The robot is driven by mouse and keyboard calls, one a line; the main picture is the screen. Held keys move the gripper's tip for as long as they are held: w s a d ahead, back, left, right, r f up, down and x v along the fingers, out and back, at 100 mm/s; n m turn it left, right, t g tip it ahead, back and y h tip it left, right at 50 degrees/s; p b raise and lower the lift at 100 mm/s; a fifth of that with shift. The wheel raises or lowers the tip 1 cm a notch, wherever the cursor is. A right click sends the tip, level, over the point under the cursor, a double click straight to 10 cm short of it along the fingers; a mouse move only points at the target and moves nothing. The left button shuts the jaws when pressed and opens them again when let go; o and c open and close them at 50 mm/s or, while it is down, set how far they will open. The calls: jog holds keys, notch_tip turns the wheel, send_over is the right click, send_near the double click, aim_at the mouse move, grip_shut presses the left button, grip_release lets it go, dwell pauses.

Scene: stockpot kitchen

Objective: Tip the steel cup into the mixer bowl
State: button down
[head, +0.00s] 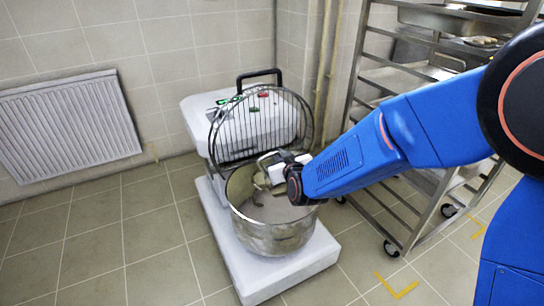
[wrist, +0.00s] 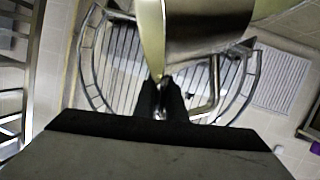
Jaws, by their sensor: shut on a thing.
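The mixer bowl (head: 272,238) is a wide steel bowl on the white mixer, open at the top in the head view. My gripper (head: 272,170) is over the bowl's upper part, near its back rim. It is shut on the steel cup (head: 262,180), which is small and partly hidden by the gripper in this view. In the wrist view, the cup (wrist: 205,25) fills the top middle as a shiny curved wall, and my fingertips (wrist: 160,98) meet at its edge. The cup looks tilted, but its exact angle and its contents are hard to tell.
The mixer's wire guard (head: 262,125) stands raised behind the bowl, close to my gripper. The white mixer base (head: 300,270) is below. A steel rack with trays (head: 415,75) stands at the right, behind my arm. A radiator (head: 68,118) is on the left wall. The tiled floor at left is clear.

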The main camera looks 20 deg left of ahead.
jog(key=w+d+m+y, duration=0.1)
jog(key=w+d+m, duration=0.2)
jog(key=d, duration=0.3)
jog(key=w+d+f+m+y, duration=0.1)
jog(key=w+d+m+y, duration=0.1)
jog(key=d+m, duration=0.3)
jog(key=shift+w+d+f+m+y, duration=0.3)
jog(key=shift+w+d+m, duration=0.15)
jog(key=shift+w, duration=0.45)
dwell(0.6)
dwell(2.1)
